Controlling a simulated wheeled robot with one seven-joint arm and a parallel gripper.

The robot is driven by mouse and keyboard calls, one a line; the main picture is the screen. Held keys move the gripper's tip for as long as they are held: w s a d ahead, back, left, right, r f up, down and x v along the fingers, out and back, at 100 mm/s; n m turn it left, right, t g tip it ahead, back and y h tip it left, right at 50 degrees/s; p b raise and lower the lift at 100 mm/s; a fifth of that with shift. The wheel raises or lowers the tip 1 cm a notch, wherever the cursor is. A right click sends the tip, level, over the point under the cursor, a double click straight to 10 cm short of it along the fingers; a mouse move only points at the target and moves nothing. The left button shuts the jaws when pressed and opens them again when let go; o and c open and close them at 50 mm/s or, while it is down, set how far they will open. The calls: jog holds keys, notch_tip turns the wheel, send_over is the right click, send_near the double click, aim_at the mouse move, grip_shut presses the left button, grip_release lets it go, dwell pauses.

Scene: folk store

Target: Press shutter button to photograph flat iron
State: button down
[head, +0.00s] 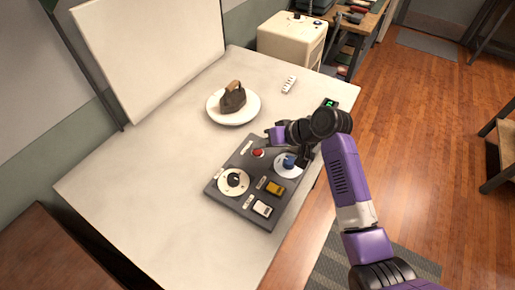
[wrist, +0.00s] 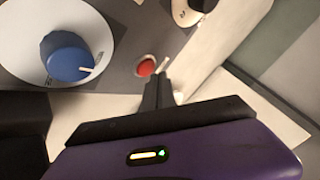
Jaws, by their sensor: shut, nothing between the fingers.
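The flat iron (head: 231,101), dark with a brown handle, stands on a white round plate (head: 215,115) on the table. The dark control panel (head: 222,196) lies nearer to me and carries a red button (head: 258,153) near its far edge. My gripper (head: 265,145) is shut and empty, pointing down close to the red button. In the wrist view the shut fingertips (wrist: 160,84) are right beside the red button (wrist: 146,67). I cannot tell whether they touch it.
The panel also has a blue knob (head: 289,161), a dial (head: 233,181), a yellow switch (head: 274,188) and a white switch (head: 262,208). A white backdrop board (head: 150,50) stands behind the iron. A white strip (head: 289,85) lies beyond the plate. The left tabletop is clear.

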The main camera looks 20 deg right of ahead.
aim_at(261, 152)
jog(key=shift+r, duration=0.1)
notch_tip(261, 152, up, 5)
jog(key=p, duration=0.4)
jog(key=shift+p, duration=0.3)
dwell(0.8)
